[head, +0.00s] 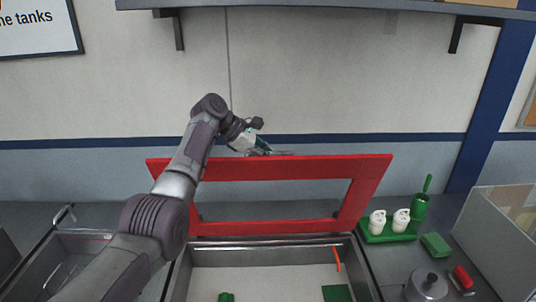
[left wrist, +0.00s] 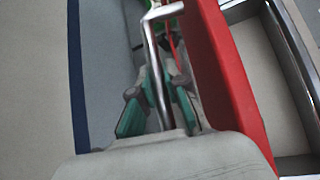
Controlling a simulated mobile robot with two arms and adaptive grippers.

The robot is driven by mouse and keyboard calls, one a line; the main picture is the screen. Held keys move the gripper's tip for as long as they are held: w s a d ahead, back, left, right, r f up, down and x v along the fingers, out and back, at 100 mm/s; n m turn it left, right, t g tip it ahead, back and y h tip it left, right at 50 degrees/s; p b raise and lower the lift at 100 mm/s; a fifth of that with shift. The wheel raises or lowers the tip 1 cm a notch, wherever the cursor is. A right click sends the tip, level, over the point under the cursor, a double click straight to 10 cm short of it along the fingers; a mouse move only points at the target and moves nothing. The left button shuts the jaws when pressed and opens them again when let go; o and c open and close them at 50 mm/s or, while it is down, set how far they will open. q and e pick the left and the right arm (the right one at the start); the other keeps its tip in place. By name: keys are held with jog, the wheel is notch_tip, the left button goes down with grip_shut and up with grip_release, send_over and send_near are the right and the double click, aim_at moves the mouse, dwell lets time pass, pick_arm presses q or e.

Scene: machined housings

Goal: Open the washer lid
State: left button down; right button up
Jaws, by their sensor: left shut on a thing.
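The washer lid (head: 320,168) is a red frame with a large opening. It stands raised and nearly upright along the back of the washer (head: 272,242), whose basin is uncovered below it. In the left wrist view the lid (left wrist: 232,80) runs down the right of the fingers. My left gripper (head: 264,149) is at the lid's top edge, left of its middle. Its teal fingers (left wrist: 158,105) are shut on a thin metal handle (left wrist: 150,50) beside the lid. The exact contact is partly hidden in the head view. My right gripper is not in view.
A sink (head: 80,238) is at the left. At the right are a green tray (head: 388,238) with two white bottles, a green brush holder (head: 419,207), a green sponge (head: 435,245), a metal pot (head: 426,286) and a grey bin (head: 492,245). A shelf (head: 330,8) hangs above.

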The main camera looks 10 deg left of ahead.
pick_arm(q)
jog(key=c, duration=1.2)
grip_release()
jog(key=shift+f, duration=0.15)
jog(key=shift+w, duration=0.1)
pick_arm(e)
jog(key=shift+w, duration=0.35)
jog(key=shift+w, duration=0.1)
pick_arm(q)
jog(key=v, duration=1.2)
jog(key=shift+w, duration=0.1)
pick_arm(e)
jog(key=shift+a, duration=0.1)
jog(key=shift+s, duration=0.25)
